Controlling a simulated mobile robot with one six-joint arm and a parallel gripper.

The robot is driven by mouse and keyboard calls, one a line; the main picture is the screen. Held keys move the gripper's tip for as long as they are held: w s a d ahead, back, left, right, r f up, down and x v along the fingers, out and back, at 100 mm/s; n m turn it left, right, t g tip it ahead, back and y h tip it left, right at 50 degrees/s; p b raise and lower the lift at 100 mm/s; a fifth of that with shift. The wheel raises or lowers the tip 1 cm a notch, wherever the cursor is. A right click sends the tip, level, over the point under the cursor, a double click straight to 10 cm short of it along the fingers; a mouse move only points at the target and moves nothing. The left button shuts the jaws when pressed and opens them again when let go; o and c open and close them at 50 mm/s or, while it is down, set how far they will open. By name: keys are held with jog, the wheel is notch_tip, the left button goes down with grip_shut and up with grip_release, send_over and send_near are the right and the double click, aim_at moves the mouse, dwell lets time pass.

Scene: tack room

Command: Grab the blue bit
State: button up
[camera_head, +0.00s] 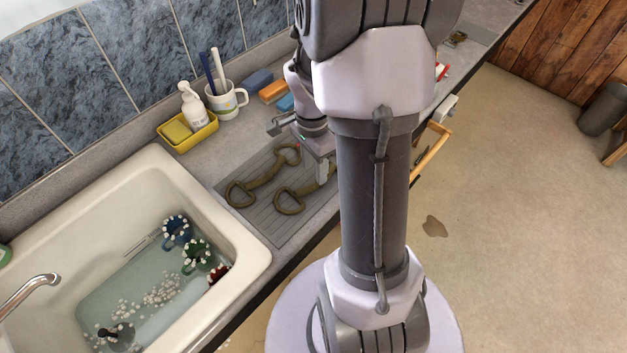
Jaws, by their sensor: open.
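A blue item (176,231), which seems to be the blue bit, lies in the sink's water at the upper right, with white foam on it. A green one (196,256) and a red one (218,273) lie close by, also foamy. Two brass-coloured bits (262,177) (290,202) lie on the grey draining mat (272,226) beside the sink. My gripper (322,172) is open and points down over the mat's right part, near the bits and away from the blue item. My arm hides part of the gripper and the counter.
The white sink (252,262) has a raised rim and a tap (30,290) at left. Behind the mat stand a yellow tray (188,138) with a soap bottle (193,105), a mug (226,103) with brushes, and blue and orange blocks (272,91). A drawer (432,148) stands open at right.

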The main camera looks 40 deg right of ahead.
jog(key=f+b, duration=0.2)
jog(key=f, duration=0.4)
jog(key=shift+d+f, duration=0.15)
jog(key=shift+d, duration=0.05)
jog(key=shift+s, duration=0.1)
grip_shut()
dwell(0.9)
